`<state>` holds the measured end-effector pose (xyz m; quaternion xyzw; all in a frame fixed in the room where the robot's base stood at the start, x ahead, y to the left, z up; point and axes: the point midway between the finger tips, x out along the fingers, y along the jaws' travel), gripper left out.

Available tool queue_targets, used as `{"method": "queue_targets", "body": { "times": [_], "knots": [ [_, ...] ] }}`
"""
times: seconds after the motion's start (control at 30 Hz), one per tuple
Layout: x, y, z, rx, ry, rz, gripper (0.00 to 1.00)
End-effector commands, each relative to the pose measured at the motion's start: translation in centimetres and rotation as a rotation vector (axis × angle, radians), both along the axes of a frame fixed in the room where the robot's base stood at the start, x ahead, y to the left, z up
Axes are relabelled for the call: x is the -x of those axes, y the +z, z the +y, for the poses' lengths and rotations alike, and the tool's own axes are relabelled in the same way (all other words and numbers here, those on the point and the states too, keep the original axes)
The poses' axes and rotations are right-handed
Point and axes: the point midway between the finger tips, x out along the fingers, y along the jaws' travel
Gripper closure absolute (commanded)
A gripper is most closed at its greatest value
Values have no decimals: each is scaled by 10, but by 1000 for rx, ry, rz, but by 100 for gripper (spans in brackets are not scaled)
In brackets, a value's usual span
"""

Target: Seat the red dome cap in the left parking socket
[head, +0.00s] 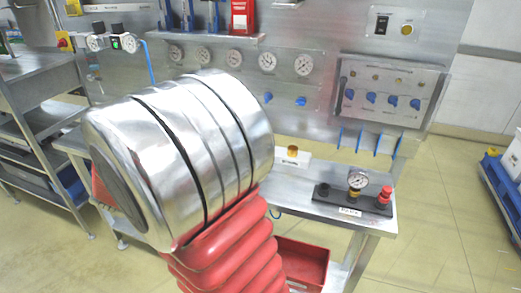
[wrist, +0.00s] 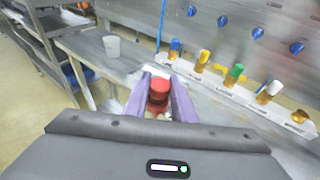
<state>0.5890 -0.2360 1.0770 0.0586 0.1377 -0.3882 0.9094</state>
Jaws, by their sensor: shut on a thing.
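In the wrist view, my gripper (wrist: 160,88) has its two purple fingers closed on the red dome cap (wrist: 159,90), which sits between their tips. In the head view my own large metal arm joint and red ribbed sleeve hide the gripper and the held cap. A black rail (head: 338,198) lies on the bench at the right, with a dark socket-like knob at its left end, a gauge (head: 357,181) in the middle and a red fitting (head: 384,196) at its right end. I cannot tell which socket is the left parking socket.
A white strip (wrist: 222,90) with several coloured fittings runs along the back of the metal bench (wrist: 215,120). A grey cup (wrist: 111,46) stands at the left. A red bin (head: 303,262) sits below the bench. The gauge panel rises behind.

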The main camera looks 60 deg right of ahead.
Motion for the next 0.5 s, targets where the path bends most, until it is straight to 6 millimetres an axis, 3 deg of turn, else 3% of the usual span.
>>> {"method": "queue_targets", "body": {
  "times": [0.03,0.2,0.5],
  "knots": [
    [10,0,-21,1,-48,-1,98],
    [47,-2,-82,0,-202,0,98],
    [131,-5,-177,0,-478,1,98]
  ]
}}
